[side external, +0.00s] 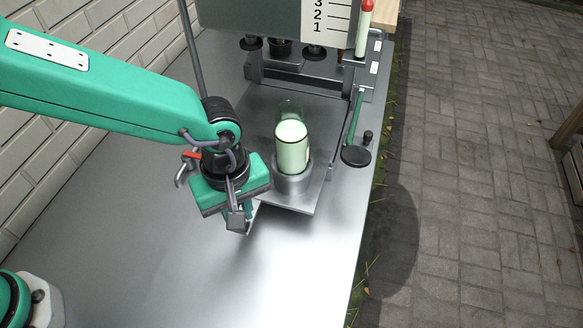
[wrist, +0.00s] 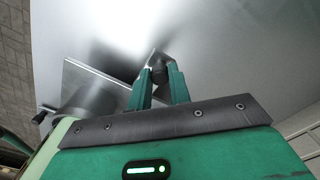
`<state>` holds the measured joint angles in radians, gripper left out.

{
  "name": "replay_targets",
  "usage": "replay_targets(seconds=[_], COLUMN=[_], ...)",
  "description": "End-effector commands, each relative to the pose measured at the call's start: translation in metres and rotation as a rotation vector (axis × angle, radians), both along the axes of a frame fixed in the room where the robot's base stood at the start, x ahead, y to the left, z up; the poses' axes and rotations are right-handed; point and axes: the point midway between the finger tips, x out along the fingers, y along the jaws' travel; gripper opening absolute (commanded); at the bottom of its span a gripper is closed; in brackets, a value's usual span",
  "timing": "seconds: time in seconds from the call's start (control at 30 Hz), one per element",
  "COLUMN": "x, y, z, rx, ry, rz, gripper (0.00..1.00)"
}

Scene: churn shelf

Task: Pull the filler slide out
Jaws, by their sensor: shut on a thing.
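The filler slide (side external: 310,198) is a flat grey metal plate that reaches out from under the dark panel over the metal bench. A clear bottle with pale green liquid (side external: 292,150) stands upright in a metal cup (side external: 292,184) on it. My gripper (side external: 243,222) is low at the slide's front left corner, left of the bottle. In the wrist view my gripper (wrist: 159,84) is shut on a small dark knob (wrist: 160,74) at the slide's edge. The slide (wrist: 92,82) shows beside the fingers there. In the side view my wrist hides part of the slide's left edge.
A green-handled lever (side external: 355,120) with a dark round pad (side external: 356,156) stands right of the slide. A red-handled tap (side external: 190,156) shows behind my wrist. A numbered scale (side external: 328,16) is at the back. The front of the bench (side external: 260,290) is clear.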

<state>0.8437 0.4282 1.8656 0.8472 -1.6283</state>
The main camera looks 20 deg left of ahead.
Motion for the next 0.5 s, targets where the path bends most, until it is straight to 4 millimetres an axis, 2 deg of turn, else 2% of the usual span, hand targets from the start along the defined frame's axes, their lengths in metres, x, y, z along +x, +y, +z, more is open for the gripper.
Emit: replay_targets(seconds=[0.07, 0.1, 0.2, 0.5], x=[0.0011, 0.0011, 0.0011, 0.0006], y=[-0.0014, -0.0014, -0.0011, -0.0002], z=[0.0017, 0.0017, 0.0014, 0.0010], rx=[-0.004, -0.004, -0.004, -0.001], ry=[-0.004, -0.004, -0.004, -0.001], rz=[0.000, 0.000, 0.000, 0.001], gripper=[0.00, 0.25, 0.42, 0.42])
